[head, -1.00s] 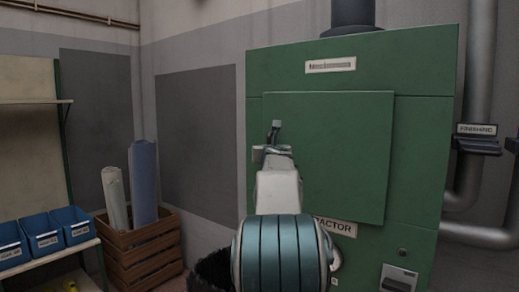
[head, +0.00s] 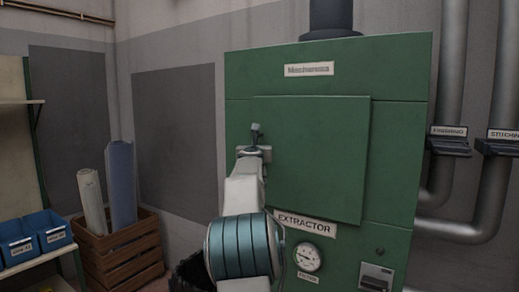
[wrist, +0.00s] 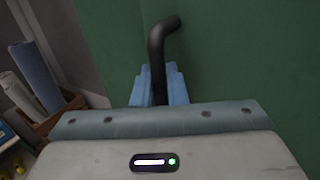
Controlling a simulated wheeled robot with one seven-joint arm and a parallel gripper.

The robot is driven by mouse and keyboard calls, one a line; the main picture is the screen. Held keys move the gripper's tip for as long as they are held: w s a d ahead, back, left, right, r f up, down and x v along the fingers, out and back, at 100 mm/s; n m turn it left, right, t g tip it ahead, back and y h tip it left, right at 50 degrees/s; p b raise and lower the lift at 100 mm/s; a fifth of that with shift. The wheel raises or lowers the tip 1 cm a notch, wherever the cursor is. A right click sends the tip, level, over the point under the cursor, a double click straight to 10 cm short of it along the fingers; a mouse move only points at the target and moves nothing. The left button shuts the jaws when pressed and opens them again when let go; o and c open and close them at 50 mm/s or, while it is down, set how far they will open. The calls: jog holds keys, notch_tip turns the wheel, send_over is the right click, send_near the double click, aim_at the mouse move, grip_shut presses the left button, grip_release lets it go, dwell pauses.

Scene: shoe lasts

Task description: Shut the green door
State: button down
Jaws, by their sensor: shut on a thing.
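The green door (head: 310,150) is a flat square panel on the front of the green extractor cabinet (head: 395,75). Its right side stands a little proud of the cabinet face; I cannot tell whether it is fully flush. Its dark bent handle (head: 256,130) is on the left side of the panel. My gripper (head: 254,150) is at that left edge, shut on the handle. In the wrist view, the blue fingers (wrist: 158,88) close around the lower part of the black handle (wrist: 160,45), whose upper end bends toward the green surface. My arm hides the door's lower left corner.
An EXTRACTOR label (head: 305,224) and a round gauge (head: 307,257) are below the door. Grey ducts (head: 447,75) run at the right. A wooden crate (head: 120,250) with rolls and blue bins (head: 50,230) stand at the left.

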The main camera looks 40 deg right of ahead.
jog(key=shift+w+d+r, duration=0.1)
jog(key=shift+w, duration=0.05)
jog(key=shift+r, duration=0.1)
jog(key=shift+d+r, duration=0.1)
jog(key=shift+r, duration=0.1)
dwell(0.3)
jog(key=c, duration=1.6)
grip_release()
jog(key=shift+d+f, duration=0.1)
jog(key=shift+o, duration=0.2)
jog(key=shift+f, duration=0.1)
jog(key=shift+f, duration=0.15)
jog(key=shift+s+f, duration=0.2)
jog(key=shift+s, duration=0.1)
jog(key=b+v, duration=0.6)
jog(key=v, duration=0.7)
jog(key=shift+w+a+r, duration=0.15)
jog(key=shift+a+r, duration=0.25)
jog(key=shift+a, duration=0.2)
